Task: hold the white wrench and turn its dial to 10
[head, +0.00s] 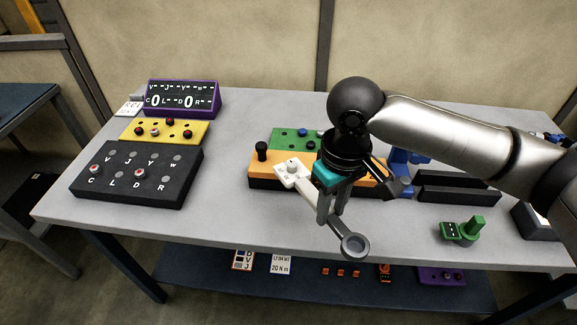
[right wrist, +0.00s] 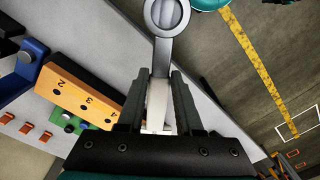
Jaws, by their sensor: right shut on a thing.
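The white wrench (head: 308,186) is held above the front part of the grey table. Its grey ring head (head: 354,245) hangs over the table's front edge, and its white dial end (head: 293,168) points to the back left. The number on the dial is too small to read. My right gripper (head: 330,208) is shut on the wrench's shaft, between dial and ring. In the right wrist view the wrench (right wrist: 157,98) lies between the two fingers (right wrist: 159,80), and the dial end is mostly hidden. My left gripper is not in view.
An orange block (head: 265,171) stands just behind the wrench, with a green plate (head: 287,134) behind it. A black panel (head: 137,185), a yellow panel (head: 150,138) and a purple display (head: 181,112) are at left. A green part (head: 462,231) is at right. The front left table is clear.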

